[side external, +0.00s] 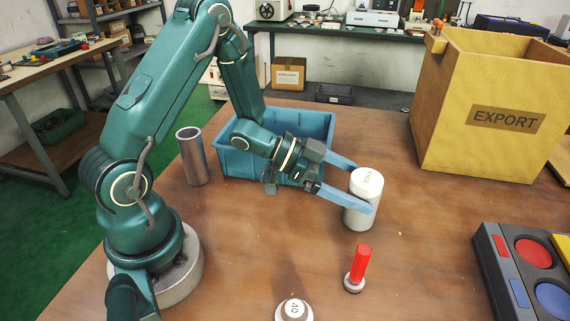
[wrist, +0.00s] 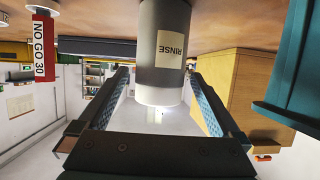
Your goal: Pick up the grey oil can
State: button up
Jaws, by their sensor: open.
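A grey can (side external: 359,217) with a white top stands upright on the brown table. In the wrist view the can (wrist: 165,60) appears upside down, with a label reading RINSE. I see no marking that I can read as oil. My gripper (side external: 362,189) is open, with its two blue fingers reaching to either side of the can's upper part. In the wrist view the can lies between the fingers of my gripper (wrist: 158,76). A gap shows beside the left finger; contact at the right one is unclear.
A blue bin (side external: 232,164) and a metal tube (side external: 195,160) stand behind my gripper. A red-handled gauge (side external: 358,270) and a white-topped piece (side external: 294,312) are in front. An EXPORT box (side external: 440,125) and a button panel (side external: 490,255) are at right.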

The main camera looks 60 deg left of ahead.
jog(key=shift+x, duration=2.5)
grip_shut()
